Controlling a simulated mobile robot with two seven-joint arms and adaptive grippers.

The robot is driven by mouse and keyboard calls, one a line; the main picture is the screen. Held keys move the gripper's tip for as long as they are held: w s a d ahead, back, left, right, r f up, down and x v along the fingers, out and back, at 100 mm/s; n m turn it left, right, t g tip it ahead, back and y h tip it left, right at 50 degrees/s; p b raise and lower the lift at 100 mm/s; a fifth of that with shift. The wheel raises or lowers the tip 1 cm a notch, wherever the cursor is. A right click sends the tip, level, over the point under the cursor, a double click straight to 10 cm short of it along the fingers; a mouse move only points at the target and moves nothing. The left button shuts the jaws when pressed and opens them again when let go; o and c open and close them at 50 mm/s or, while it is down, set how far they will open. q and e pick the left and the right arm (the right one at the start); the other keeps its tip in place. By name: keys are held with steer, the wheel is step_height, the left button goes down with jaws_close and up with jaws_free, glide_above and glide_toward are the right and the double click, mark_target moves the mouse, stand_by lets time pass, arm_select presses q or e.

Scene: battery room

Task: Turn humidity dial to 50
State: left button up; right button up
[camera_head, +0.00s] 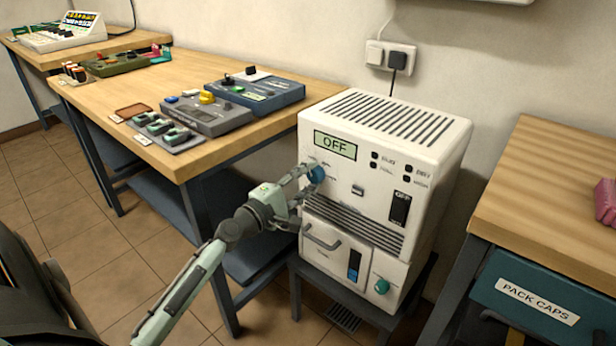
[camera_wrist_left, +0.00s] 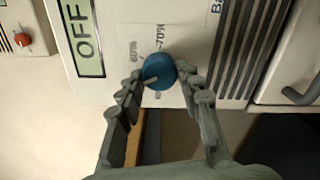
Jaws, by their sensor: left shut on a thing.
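The humidity dial (camera_head: 316,174) is a blue knob on the front of a white machine (camera_head: 428,170), below a display (camera_head: 335,145) that reads OFF. In the left wrist view the dial (camera_wrist_left: 158,71) has a pale pointer line and printed marks around it; 70% is legible, the others are hard to read. My left gripper (camera_head: 308,178) reaches the dial from the left. In the left wrist view its fingers (camera_wrist_left: 160,82) are closed on the dial, one on each side. My right gripper is not in view.
The machine stands on a low dark stand between a wooden bench (camera_head: 175,80) with several devices and a right-hand table (camera_head: 560,190). A teal knob (camera_head: 382,286) and a handle (camera_head: 322,238) sit lower on the machine. A black switch (camera_head: 400,207) is right of the dial.

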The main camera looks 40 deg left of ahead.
arm_select(q)
steer(key=shift+n, duration=0.3)
steer(key=o, duration=1.2)
steer(key=shift+c, duration=0.2)
steer(key=s, duration=1.2)
steer(key=shift+a, duration=0.45)
